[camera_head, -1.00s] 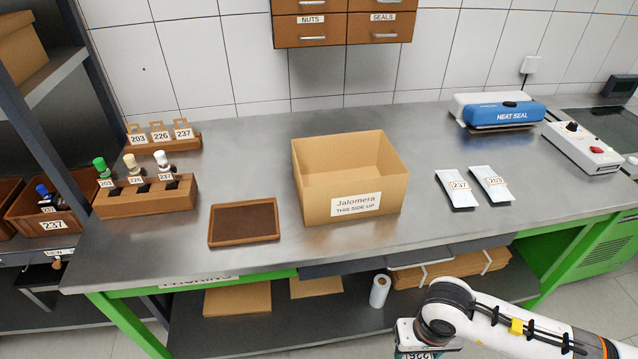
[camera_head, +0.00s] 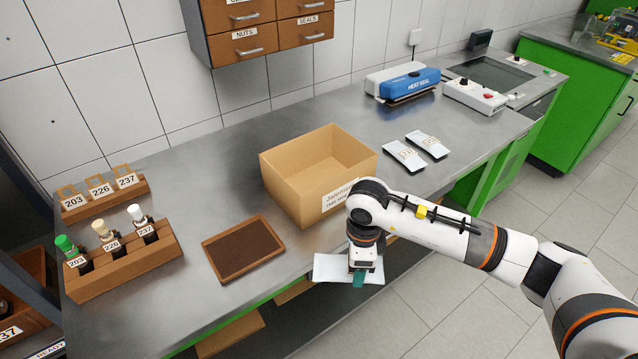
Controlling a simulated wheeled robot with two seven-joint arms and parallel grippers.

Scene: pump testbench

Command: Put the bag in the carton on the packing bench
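The open carton (camera_head: 290,191) stands upright on the packing bench (camera_head: 210,190), its flapless top facing up; the part of its inside that shows is empty. My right gripper (camera_head: 359,279) is in front of the carton's near right corner, over the bench's front edge. It appears shut on a flat white bag (camera_head: 328,267), which sticks out on both sides of the fingers. The bag is outside the carton; its label is hidden. Two other white bags, one (camera_head: 404,156) left of the other (camera_head: 428,145), lie on the bench right of the carton. My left gripper is not in view.
A brown-lined tray (camera_head: 243,251) lies left of the carton. A wooden rack (camera_head: 125,262) of numbered bottles and a tag holder (camera_head: 104,196) stand at the far left. A blue heat sealer (camera_head: 410,84) and control box (camera_head: 474,96) are at the back right.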

